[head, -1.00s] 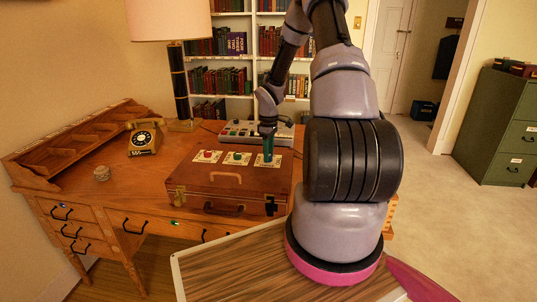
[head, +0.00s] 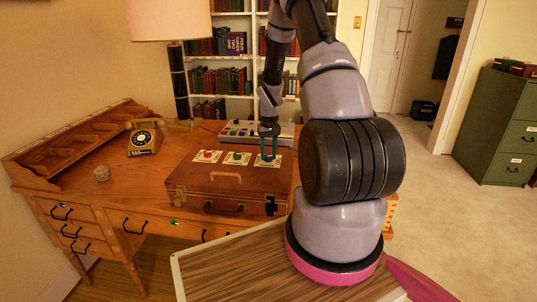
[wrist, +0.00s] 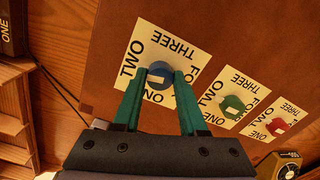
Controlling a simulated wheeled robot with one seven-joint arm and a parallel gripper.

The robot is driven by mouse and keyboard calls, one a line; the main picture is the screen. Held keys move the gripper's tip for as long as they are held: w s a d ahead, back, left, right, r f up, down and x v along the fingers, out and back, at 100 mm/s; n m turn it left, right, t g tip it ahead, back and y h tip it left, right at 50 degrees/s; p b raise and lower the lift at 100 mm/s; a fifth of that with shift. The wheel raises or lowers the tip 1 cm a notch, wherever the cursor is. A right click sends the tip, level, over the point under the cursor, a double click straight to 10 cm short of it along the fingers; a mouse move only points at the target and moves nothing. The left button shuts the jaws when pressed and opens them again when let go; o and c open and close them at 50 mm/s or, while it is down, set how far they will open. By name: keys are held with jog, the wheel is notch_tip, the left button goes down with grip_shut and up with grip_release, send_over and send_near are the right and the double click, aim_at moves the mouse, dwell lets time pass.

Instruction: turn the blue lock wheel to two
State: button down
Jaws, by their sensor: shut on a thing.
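The blue lock wheel (wrist: 158,76) sits on a cream card (wrist: 168,50) lettered ONE, TWO, THREE and FOUR, the last partly covered. The card is on the brown leather case (head: 220,186). My gripper (wrist: 159,80) points down with its green fingers on either side of the blue wheel, shut on it. A pale bar shows on the wheel's face, lying roughly level in the wrist view, with TWO to its left; which word it marks I cannot tell. In the head view my gripper (head: 268,156) is at the rightmost card, its fingers mostly hiding the wheel.
A green wheel (wrist: 232,103) and a red wheel (wrist: 277,125) sit on their own cards beside it. A grey panel with buttons (head: 245,130) stands behind the case. A gold telephone (head: 145,139) and a lamp (head: 180,85) are to the left on the wooden desk (head: 120,185).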

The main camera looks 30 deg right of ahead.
aim_at(269, 156)
jog(key=shift+m, duration=1)
jog(key=shift+c, duration=2.2)
grip_release()
notch_tip(269, 156, up, 11)
jog(key=shift+d+f, duration=0.1)
jog(key=shift+f, duration=0.05)
